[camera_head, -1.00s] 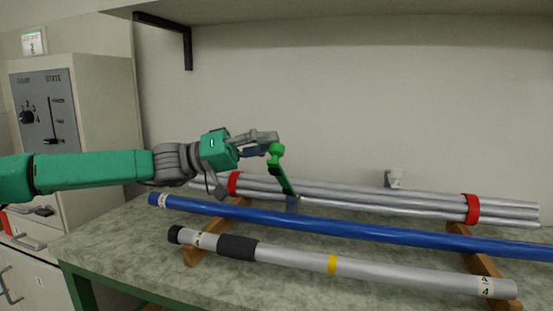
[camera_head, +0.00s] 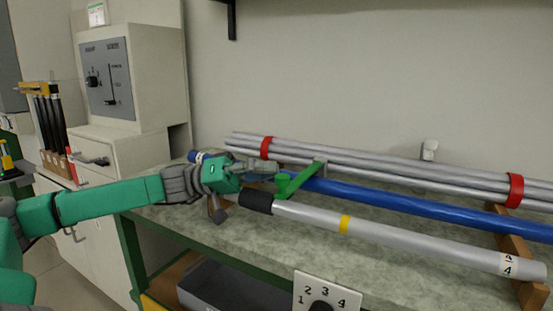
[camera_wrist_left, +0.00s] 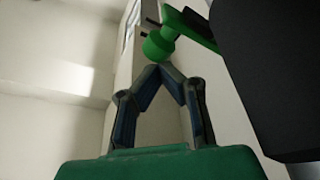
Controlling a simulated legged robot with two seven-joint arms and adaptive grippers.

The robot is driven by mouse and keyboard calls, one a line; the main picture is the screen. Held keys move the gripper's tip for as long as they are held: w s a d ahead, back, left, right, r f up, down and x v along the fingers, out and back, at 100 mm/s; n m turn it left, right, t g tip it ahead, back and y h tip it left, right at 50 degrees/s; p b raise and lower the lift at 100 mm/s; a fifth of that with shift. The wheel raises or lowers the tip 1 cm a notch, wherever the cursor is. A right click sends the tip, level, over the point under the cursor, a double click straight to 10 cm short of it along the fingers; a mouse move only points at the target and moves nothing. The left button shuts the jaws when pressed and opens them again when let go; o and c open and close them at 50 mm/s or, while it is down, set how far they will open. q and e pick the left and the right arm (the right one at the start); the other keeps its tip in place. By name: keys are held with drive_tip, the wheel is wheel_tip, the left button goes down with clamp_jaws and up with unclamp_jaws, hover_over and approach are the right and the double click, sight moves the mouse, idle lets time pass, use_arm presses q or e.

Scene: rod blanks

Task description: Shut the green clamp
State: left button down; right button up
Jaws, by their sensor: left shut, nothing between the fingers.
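The green clamp (camera_head: 300,180) has a green lever with a round knob at its end and a grey bracket at the blue tube (camera_head: 400,205). The lever lies low, slanting down and left from the bracket to the knob. My left gripper (camera_head: 272,171) comes in from the left, with its fingers at the knob. In the left wrist view the shut, empty fingertips (camera_wrist_left: 165,68) are just below the knob (camera_wrist_left: 158,46); I cannot tell whether they touch it. My right gripper is not in view.
A silver tube (camera_head: 400,240) with a black sleeve (camera_head: 256,201) lies in front, close to my gripper. Silver rods with red bands (camera_head: 266,148) lie behind. A numbered dial plate (camera_head: 327,290) stands at the front. A cabinet (camera_head: 130,80) stands at left.

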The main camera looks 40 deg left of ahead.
use_arm(q)
drive_tip(key=shift+s+d+f, duration=0.2)
drive_tip(key=shift+d+f, duration=0.15)
drive_tip(key=shift+d, duration=0.3)
drive_tip(key=shift+w+r, duration=0.1)
drive_tip(key=shift+r, duration=0.3)
drive_tip(key=r, duration=0.3)
drive_tip(key=shift+w+a+r+p, duration=0.15)
drive_tip(key=shift+w+p, duration=0.1)
drive_tip(key=shift+p, duration=0.15)
drive_tip(key=v, duration=0.3)
drive_tip(key=w+p+v, duration=0.1)
drive_tip(key=v, duration=0.2)
drive_tip(key=w+a+p+v, duration=0.1)
drive_tip(key=v, duration=0.3)
drive_tip(key=shift+a+f, duration=0.25)
drive_tip(key=shift+a, duration=0.1)
